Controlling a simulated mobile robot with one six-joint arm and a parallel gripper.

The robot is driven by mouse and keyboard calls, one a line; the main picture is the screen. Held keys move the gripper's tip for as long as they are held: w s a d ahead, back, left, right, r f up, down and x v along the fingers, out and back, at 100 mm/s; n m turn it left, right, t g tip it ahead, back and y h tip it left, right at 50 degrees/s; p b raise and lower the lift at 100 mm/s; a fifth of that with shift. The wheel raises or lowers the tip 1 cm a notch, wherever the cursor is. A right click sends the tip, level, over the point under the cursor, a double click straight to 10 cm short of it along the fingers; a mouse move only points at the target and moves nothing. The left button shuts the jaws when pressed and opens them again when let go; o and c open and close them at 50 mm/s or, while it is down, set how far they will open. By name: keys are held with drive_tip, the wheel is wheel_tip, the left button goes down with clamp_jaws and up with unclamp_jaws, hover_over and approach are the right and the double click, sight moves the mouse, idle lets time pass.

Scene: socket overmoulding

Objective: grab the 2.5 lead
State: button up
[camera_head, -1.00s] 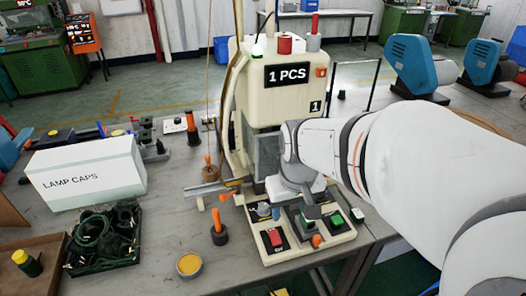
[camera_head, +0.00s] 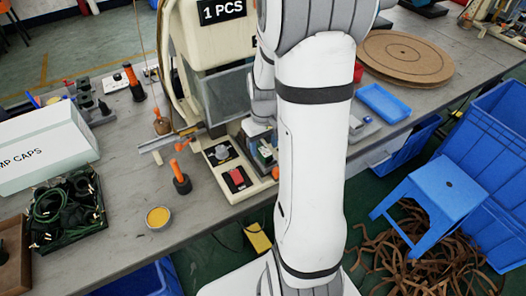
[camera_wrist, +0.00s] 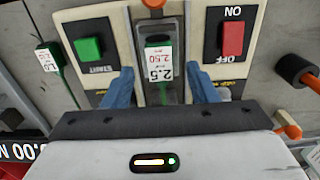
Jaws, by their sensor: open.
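The 2.5 lead (camera_wrist: 159,63) shows in the wrist view as a dark green piece with a white tag reading 2.5 and 2.50. It lies in a narrow slot between the green START button (camera_wrist: 89,49) and the red ON/OFF switch (camera_wrist: 233,38). My gripper (camera_wrist: 162,82) is open, with one blue finger on each side of the lead's tag. I see a gap on both sides, and nothing is gripped. In the head view my arm hides the lead and the gripper.
Another green lead tagged 1.0 (camera_wrist: 47,57) lies left of the START button. The cream machine (camera_head: 205,55) stands behind my arm. A tray of green leads (camera_head: 66,215), a lamp caps box (camera_head: 40,150) and an orange-handled tool (camera_head: 180,178) stand left. A blue tray (camera_head: 384,103) lies right.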

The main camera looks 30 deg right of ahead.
wheel_tip(320, 180, down, 2)
drive_tip(key=shift+f, duration=0.1)
drive_tip(key=c, duration=1.1)
drive_tip(key=shift+c, duration=0.2)
